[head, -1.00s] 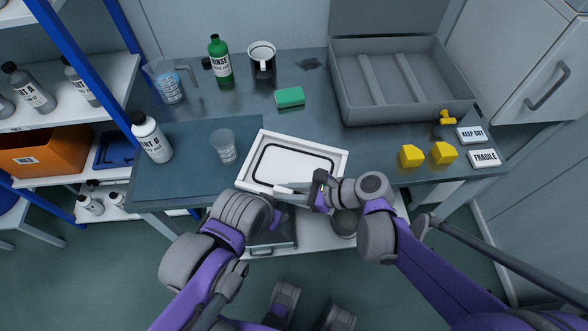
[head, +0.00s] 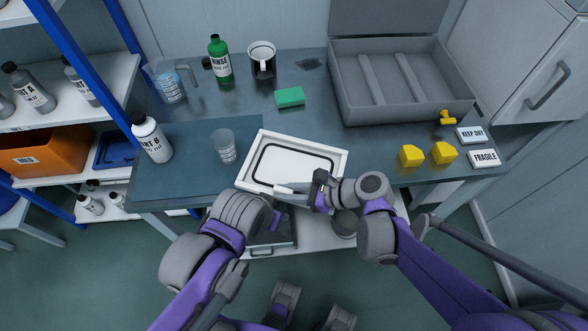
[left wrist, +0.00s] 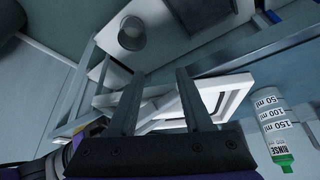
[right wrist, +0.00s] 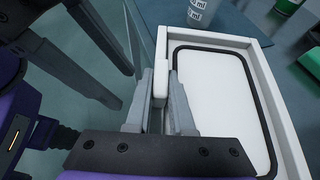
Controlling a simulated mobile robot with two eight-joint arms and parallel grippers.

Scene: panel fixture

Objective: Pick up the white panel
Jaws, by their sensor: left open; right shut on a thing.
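The white panel (head: 293,166) is a shallow rectangular tray shape with a raised rim and a black line inside. It lies at the front edge of the table in the head view and also shows in the left wrist view (left wrist: 226,92). My right gripper (right wrist: 160,98) is shut on the panel's near rim (right wrist: 161,68) in the right wrist view. My left gripper (left wrist: 158,75) is open and empty. In the head view its arm is just below the panel's left front corner and the fingers are mostly hidden.
A clear beaker (head: 224,146) and a white bottle (head: 152,138) stand left of the panel. A green sponge (head: 290,97) lies behind it. Yellow blocks (head: 411,156) and a grey open case (head: 400,80) are at the right. A blue-posted shelf (head: 90,70) bounds the left.

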